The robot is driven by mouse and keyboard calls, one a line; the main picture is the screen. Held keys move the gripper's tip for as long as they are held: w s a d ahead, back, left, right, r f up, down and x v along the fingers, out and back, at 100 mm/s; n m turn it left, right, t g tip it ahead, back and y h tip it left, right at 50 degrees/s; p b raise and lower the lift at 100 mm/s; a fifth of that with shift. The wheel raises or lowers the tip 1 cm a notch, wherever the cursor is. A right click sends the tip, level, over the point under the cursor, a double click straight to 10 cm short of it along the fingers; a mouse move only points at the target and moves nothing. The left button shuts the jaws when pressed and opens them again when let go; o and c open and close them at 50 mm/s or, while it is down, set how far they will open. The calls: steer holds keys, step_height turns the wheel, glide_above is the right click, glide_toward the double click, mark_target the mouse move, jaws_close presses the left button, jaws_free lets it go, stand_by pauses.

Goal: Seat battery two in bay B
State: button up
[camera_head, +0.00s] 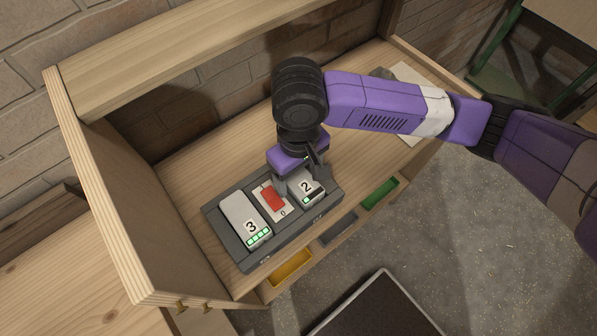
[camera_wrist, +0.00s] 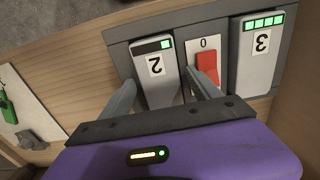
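Battery two (camera_head: 307,187), a pale block marked 2 with one green light lit, sits in the right bay of a dark grey dock (camera_head: 243,258). It also shows in the wrist view (camera_wrist: 157,92). My gripper (camera_head: 294,184) is low over the dock, its fingers on either side of battery two. In the wrist view my fingertips (camera_wrist: 159,76) are close to its sides; whether they press on it cannot be told. Battery three (camera_head: 242,217), with several green lights, sits in the left bay. No bay letter is readable.
A red switch (camera_head: 272,198) on a plate marked 0 stands between the batteries, close to one finger. Yellow (camera_head: 291,268), grey (camera_head: 339,228) and green (camera_head: 381,193) inserts line the bench front. A wooden side panel (camera_head: 130,200) rises at left. A pale sheet (camera_head: 408,76) lies right.

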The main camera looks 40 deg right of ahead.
mark_target(299, 179)
steer(key=shift+r, duration=0.15)
step_height(299, 179, up, 12)
steer(key=shift+p, duration=0.45)
stand_by(0.7)
